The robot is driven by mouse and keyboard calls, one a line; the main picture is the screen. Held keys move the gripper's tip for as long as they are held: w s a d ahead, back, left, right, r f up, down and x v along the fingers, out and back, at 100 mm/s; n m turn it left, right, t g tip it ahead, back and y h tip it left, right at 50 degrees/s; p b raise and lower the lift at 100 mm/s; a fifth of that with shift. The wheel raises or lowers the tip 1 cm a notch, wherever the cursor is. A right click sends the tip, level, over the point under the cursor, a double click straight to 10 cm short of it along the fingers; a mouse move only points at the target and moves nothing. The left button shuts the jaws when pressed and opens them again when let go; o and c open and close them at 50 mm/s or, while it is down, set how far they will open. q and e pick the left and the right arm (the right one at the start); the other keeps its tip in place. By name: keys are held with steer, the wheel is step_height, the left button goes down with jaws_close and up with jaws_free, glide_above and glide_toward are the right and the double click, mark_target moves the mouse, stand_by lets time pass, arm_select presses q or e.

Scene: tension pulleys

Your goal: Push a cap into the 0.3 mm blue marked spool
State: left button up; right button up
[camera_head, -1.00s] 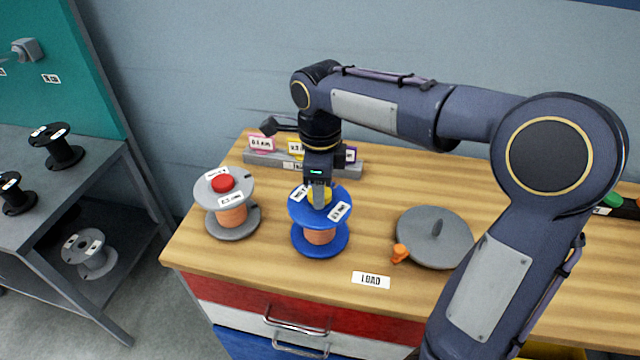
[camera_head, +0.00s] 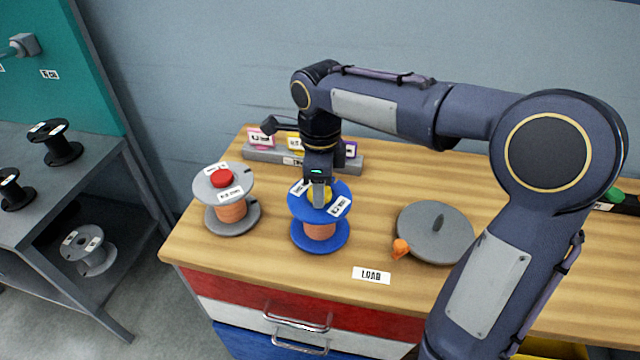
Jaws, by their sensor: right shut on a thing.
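The blue spool (camera_head: 320,237) stands upright on the wooden bench, wound with copper-coloured wire and with white labels on its top flange. A yellow cap (camera_head: 312,195) is at the centre of the spool's top. My right gripper (camera_head: 319,200) points straight down over the blue spool and is shut on the yellow cap. The gripper hides part of the cap, so I cannot tell how deep it sits in the spool. My left gripper is not in view.
A grey spool (camera_head: 231,213) with a red cap (camera_head: 222,178) stands to the left. A grey disc (camera_head: 436,233) with an orange knob (camera_head: 400,249) lies to the right. A tag rack (camera_head: 270,156) is behind. A LOAD label (camera_head: 371,275) marks the front edge.

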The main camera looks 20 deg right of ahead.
steer(key=o, duration=1)
steer(key=shift+f, duration=0.1)
step_height(320, 180, up, 8)
steer(key=shift+p, duration=0.8)
steer(key=shift+s+d+r+n, duration=0.15)
steer(key=shift+s+r+n, duration=0.05)
steer(key=shift+s+n, duration=0.1)
steer(key=s+n+t+y+p, duration=0.1)
steer(key=s+n+t+p, duration=0.1)
steer(key=s+n, duration=0.4)
steer(key=s+f+n+t+y+p, duration=0.1)
steer(key=s+n+t+p, duration=0.1)
steer(key=s+n, duration=0.4)
steer(key=s+n+t+y+p, duration=0.1)
steer(key=s+n+p, duration=0.3)
steer(key=s+n, duration=0.3)
steer(key=shift+s+a+f+n+t+y, duration=0.1)
steer(key=shift+a+f+n+t+y, duration=0.1)
steer(key=shift+n, duration=0.5)
steer(key=shift+a+f+n+t+y, duration=0.1)
steer(key=shift+n+t+y, duration=0.1)
steer(key=shift+n, duration=0.5)
